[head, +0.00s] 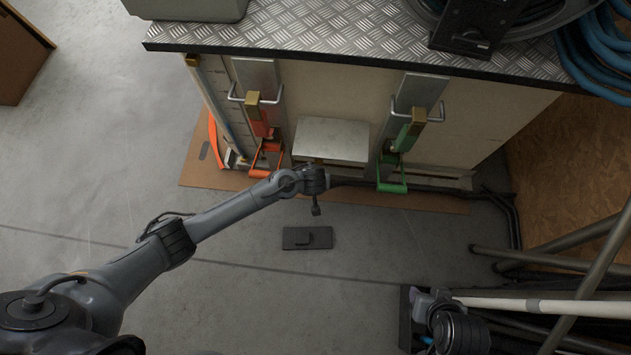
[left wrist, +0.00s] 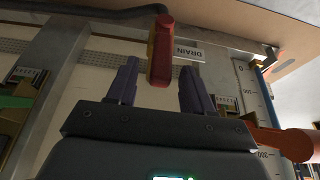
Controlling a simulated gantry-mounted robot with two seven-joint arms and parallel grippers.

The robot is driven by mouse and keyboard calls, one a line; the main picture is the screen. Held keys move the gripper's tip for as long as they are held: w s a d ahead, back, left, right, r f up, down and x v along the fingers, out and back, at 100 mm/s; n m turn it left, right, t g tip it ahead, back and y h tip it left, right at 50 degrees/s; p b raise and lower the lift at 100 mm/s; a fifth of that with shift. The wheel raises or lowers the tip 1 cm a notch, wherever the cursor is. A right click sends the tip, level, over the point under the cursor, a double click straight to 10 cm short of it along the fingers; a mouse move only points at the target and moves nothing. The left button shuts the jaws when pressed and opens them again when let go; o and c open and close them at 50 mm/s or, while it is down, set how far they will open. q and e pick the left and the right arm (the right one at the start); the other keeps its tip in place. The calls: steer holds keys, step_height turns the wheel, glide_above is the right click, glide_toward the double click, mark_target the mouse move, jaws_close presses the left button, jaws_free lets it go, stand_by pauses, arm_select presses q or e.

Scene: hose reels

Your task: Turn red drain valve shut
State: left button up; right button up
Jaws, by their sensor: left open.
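The red drain valve handle (left wrist: 161,50), with a yellowish edge, shows in the left wrist view beside a DRAIN label (left wrist: 188,49). My left gripper (left wrist: 160,78) is open, with one dark finger on each side of the handle. The handle's end reaches between the fingers in the picture, with a gap on both sides. I cannot tell its exact depth. In the head view my left gripper (head: 316,177) is at the cabinet's front, just below the pale metal box (head: 331,140). The valve is not clearly visible there. Only part of my right arm shows, at the lower right.
An orange handle (head: 266,158) and a green handle (head: 392,186) flank the left gripper. A dark pipe (head: 400,188) runs low along the cabinet. A dark plate (head: 307,238) lies on open floor. Grey poles (head: 565,240) cross at the right.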

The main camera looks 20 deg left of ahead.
arm_select(q)
steer(key=shift+b+x, duration=0.5)
steer(key=shift+x, duration=0.5)
steer(key=shift+a, duration=0.1)
jaws_close()
